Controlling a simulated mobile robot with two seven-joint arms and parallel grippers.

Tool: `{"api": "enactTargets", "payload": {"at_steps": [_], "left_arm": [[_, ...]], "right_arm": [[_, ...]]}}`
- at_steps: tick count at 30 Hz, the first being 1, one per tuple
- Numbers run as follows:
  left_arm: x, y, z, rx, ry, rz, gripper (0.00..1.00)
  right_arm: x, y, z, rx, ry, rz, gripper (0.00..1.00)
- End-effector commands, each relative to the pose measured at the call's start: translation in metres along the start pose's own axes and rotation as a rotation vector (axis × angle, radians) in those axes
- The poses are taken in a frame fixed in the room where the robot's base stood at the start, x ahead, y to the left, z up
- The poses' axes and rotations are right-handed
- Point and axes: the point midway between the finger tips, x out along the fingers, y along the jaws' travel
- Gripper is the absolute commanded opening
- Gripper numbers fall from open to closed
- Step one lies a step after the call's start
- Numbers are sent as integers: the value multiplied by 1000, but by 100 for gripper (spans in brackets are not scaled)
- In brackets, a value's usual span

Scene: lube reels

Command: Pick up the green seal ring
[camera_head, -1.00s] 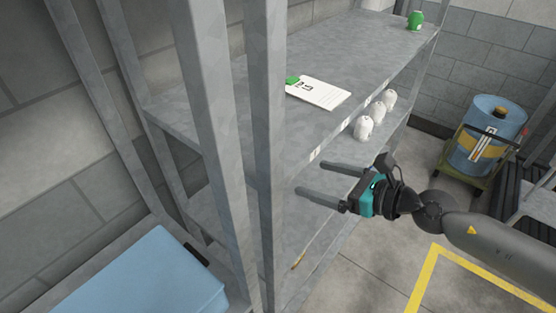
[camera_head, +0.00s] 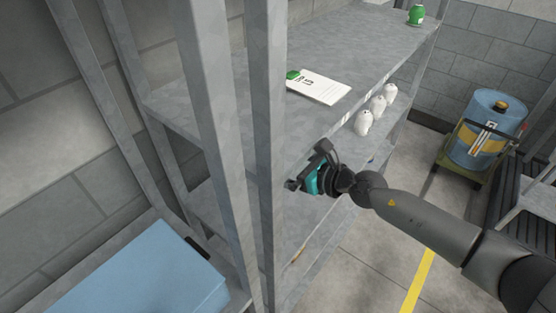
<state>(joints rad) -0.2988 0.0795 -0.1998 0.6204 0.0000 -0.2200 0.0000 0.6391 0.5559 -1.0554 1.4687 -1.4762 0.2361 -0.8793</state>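A small green item (camera_head: 293,75), too small to tell for sure as the green seal ring, lies on the upper shelf at the left end of a white printed card (camera_head: 320,88). My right gripper (camera_head: 293,185) is at the shelf's front edge, below and in front of the card, apart from the green item. Its fingers are foreshortened and mostly hidden, so I cannot tell how far apart they are. My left gripper is not in view.
The grey shelf (camera_head: 225,110) has upright posts at left, close to my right gripper. Several white bottles (camera_head: 377,105) stand to the right of it. A green bottle (camera_head: 416,15) stands at the far end. A blue drum (camera_head: 485,130) sits on a cart at right. A blue box (camera_head: 140,275) is lower left.

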Motion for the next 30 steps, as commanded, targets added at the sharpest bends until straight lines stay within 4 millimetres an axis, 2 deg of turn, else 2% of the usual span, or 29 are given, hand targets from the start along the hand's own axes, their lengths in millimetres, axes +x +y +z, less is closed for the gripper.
{"api": "enactTargets", "payload": {"at_steps": [10, 30], "left_arm": [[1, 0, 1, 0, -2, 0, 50], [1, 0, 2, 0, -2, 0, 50]], "right_arm": [[6, 0, 0, 0, 1, 1, 99], [5, 0, 0, 1, 0, 0, 24]]}}
